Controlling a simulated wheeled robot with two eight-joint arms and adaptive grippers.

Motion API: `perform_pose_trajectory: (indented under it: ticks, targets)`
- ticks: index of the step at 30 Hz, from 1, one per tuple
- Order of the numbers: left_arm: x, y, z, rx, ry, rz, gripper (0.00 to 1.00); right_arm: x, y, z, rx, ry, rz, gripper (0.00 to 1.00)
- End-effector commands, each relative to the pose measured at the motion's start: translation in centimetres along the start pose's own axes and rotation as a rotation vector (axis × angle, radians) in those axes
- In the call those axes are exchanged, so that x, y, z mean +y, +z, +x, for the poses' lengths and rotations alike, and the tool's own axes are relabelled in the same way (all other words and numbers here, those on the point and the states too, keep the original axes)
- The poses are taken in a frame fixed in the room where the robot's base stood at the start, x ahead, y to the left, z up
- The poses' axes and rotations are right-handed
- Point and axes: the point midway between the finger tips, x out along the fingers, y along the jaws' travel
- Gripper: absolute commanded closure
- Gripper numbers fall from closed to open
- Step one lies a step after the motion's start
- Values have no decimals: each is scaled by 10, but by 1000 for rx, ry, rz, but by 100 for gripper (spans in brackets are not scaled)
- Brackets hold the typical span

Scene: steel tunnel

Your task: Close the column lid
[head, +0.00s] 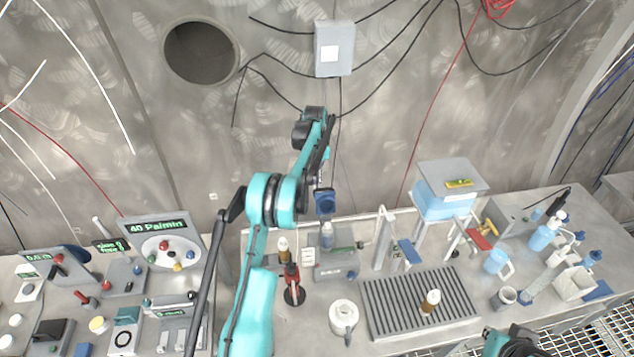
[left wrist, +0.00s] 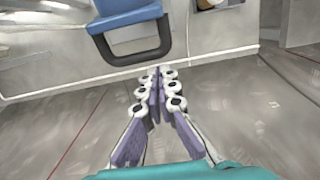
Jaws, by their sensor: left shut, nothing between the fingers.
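A blue panel with a dark loop handle, which looks like the raised column lid (head: 325,202), stands up at the back edge of the bench, above a grey instrument (head: 336,264). It also fills the top of the left wrist view (left wrist: 127,18), with the handle at its lower edge. My left gripper (left wrist: 157,72) is shut and empty, its tips just below the handle and seemingly apart from it. In the head view my left arm's links mostly hide this gripper. Part of my right arm (head: 512,343) shows at the bottom edge; its fingers cannot be made out.
A white bottle (head: 327,235) and a brown bottle (head: 283,248) stand by the instrument. A ribbed grey mat (head: 385,310) bears another brown bottle (head: 430,301). A blue tank (head: 443,206) and several vessels crowd the right. Control panels (head: 165,243) stand at the left.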

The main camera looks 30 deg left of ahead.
Motion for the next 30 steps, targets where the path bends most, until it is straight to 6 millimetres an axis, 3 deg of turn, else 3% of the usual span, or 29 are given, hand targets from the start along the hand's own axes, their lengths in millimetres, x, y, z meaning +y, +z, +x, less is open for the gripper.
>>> perform_pose_trajectory:
  ticks: [30]
  targets:
    - [0, 13, -7, 69, 0, -1, 100, 0, 3, 5, 0, 0, 0, 100]
